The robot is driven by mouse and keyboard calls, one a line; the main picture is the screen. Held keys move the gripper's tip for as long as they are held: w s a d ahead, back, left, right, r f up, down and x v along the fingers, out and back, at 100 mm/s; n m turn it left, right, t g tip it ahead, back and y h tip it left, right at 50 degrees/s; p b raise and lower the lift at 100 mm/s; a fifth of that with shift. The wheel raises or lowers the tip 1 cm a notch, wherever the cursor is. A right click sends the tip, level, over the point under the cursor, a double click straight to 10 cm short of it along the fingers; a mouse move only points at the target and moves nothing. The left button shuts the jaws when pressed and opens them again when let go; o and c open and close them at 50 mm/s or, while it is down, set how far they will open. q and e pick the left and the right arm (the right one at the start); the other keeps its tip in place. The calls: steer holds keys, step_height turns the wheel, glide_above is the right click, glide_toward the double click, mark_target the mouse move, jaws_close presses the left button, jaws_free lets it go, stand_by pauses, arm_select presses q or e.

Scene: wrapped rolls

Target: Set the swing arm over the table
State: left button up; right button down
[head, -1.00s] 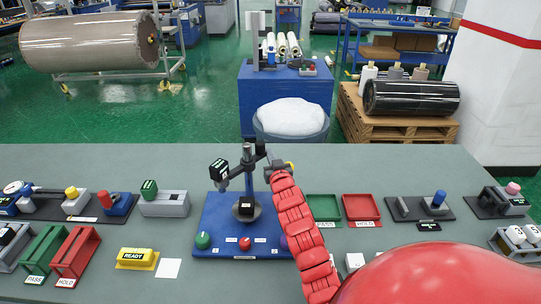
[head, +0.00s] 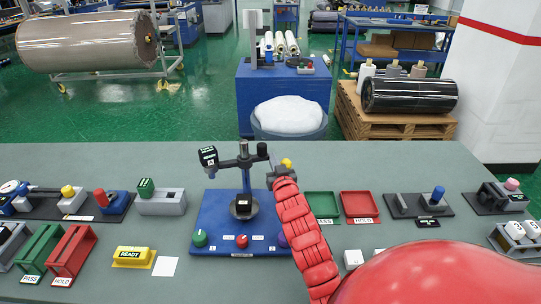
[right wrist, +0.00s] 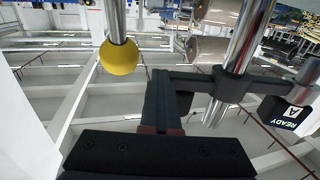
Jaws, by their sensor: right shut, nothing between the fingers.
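The swing arm (head: 228,163) is a dark horizontal bar on a silver post. The post stands upright on a blue base (head: 215,215). A black labelled block (head: 208,156) hangs at the bar's left end; its READY A label shows in the right wrist view (right wrist: 286,112). My right gripper (head: 270,168) is at the bar's right end, its fingers shut with nothing between them. In the right wrist view the fingers (right wrist: 162,95) are close beside the bar; I cannot tell whether they touch. A yellow ball (head: 287,163) on a silver rod is by the gripper. My left gripper is out of view.
The base carries a green knob (head: 200,238) and a red knob (head: 241,241). A green tray (head: 322,203) and a red tray (head: 360,204) lie to the right. A yellow READY block (head: 132,255) is at front left. The table behind the post is clear.

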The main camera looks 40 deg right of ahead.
steer(key=v, duration=1.3)
steer(key=shift+w+a, duration=0.2)
steer(key=shift+a, duration=0.15)
